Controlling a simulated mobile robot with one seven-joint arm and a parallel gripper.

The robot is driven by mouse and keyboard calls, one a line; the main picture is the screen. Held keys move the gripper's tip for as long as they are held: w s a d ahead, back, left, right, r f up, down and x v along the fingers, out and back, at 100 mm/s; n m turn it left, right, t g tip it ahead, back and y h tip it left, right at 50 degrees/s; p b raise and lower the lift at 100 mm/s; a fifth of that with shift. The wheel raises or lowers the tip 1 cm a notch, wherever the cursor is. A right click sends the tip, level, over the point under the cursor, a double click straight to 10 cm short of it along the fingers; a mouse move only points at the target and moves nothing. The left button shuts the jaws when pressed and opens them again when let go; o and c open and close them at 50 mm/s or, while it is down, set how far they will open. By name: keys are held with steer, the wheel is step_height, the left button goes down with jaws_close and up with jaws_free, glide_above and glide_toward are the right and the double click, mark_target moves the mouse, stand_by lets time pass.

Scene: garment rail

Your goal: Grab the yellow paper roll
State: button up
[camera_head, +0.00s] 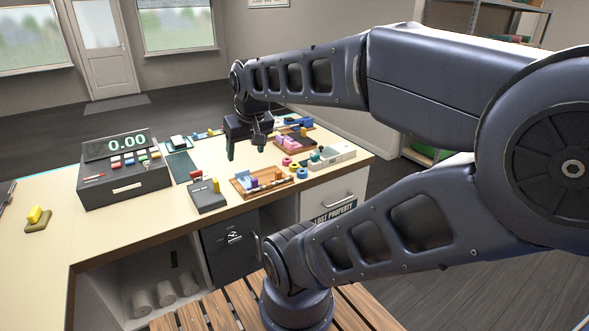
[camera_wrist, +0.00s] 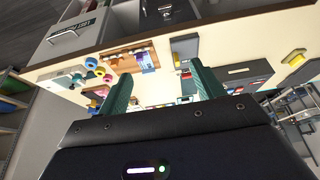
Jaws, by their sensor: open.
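The yellow paper roll (camera_head: 293,167) is a small ring-shaped roll on the counter. It sits between a pink roll (camera_head: 286,160) and a blue roll (camera_head: 302,172), in a short row. In the wrist view the yellow roll (camera_wrist: 99,71) shows at the upper left, outside the left finger. My gripper (camera_head: 246,148) is above the counter, left of and farther back than the rolls, apart from them. Its two green fingers (camera_wrist: 163,86) are spread with nothing held between them.
A wooden tray (camera_head: 240,187) with small blocks lies just left of the rolls, and a light divided box (camera_head: 338,153) to their right. A dark cash register (camera_head: 124,170) and a grey terminal (camera_head: 206,198) stand further left. The counter's front edge is close to the rolls.

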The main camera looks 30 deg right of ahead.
stand_by(0.4)
steer(key=n+g+h, duration=0.1)
steer(key=n+h, duration=0.2)
steer(key=n, duration=2.6)
glide_toward(294, 165)
steer(key=shift+w+d+f, duration=0.1)
steer(key=shift+d+f, duration=0.2)
steer(key=shift+f, duration=0.55)
steer(key=shift+w+d+f, duration=0.1)
steer(key=shift+d+f, duration=0.15)
steer(key=shift+f, duration=0.6)
steer(key=shift+w+x, duration=0.2)
steer(key=shift+x, duration=2.35)
steer(key=shift+a+r, duration=0.1)
steer(key=shift+a, duration=0.05)
steer(key=c, duration=1.1)
